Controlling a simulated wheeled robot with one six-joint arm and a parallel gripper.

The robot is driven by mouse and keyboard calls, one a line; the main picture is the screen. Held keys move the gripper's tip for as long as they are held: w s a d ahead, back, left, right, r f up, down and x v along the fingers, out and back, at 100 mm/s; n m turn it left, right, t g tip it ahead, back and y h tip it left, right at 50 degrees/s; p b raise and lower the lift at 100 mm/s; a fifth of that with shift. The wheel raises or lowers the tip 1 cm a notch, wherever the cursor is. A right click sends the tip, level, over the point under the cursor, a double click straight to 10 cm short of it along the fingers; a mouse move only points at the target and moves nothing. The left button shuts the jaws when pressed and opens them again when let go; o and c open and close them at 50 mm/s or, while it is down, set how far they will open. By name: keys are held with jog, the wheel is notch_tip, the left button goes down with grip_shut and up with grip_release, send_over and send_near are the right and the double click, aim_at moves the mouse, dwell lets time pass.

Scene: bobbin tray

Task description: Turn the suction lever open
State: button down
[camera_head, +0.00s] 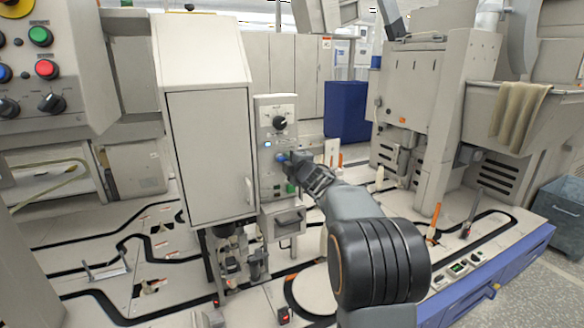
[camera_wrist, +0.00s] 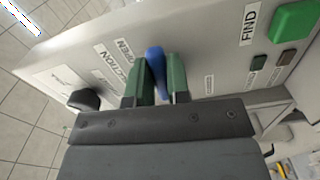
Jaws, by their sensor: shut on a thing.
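The suction lever (camera_wrist: 155,58) is a blue handle on a pale grey panel (camera_wrist: 205,40). In the wrist view its end stands between the two green fingers of my gripper (camera_wrist: 158,78), which are shut on it. The printed words "OPEN" and "SUCTION" lie just left of the lever. In the head view my gripper (camera_head: 288,161) is at the front of the control column (camera_head: 264,108), and the blue lever (camera_head: 281,157) shows in small part at its tip.
A green button (camera_wrist: 295,22) marked "FIND" is right of the lever, and a black knob (camera_wrist: 84,100) is to the left. A tall cabinet (camera_head: 207,150) stands left of the column in the head view. A blue box (camera_head: 346,110) is behind.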

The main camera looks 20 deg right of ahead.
jog(key=shift+a+r+n, duration=0.3)
jog(key=shift+r+n, duration=0.05)
jog(key=shift+n, duration=0.35)
jog(key=shift+b, duration=0.3)
jog(key=c, duration=1.1)
grip_release()
jog(key=shift+a, duration=0.1)
jog(key=shift+s+d+f+p, duration=0.1)
jog(key=shift+s+p, duration=0.35)
jog(key=shift+s, duration=3)
jog(key=shift+s+d+f+p, duration=0.1)
jog(key=shift+s+p, duration=0.3)
jog(key=shift+s, duration=3.05)
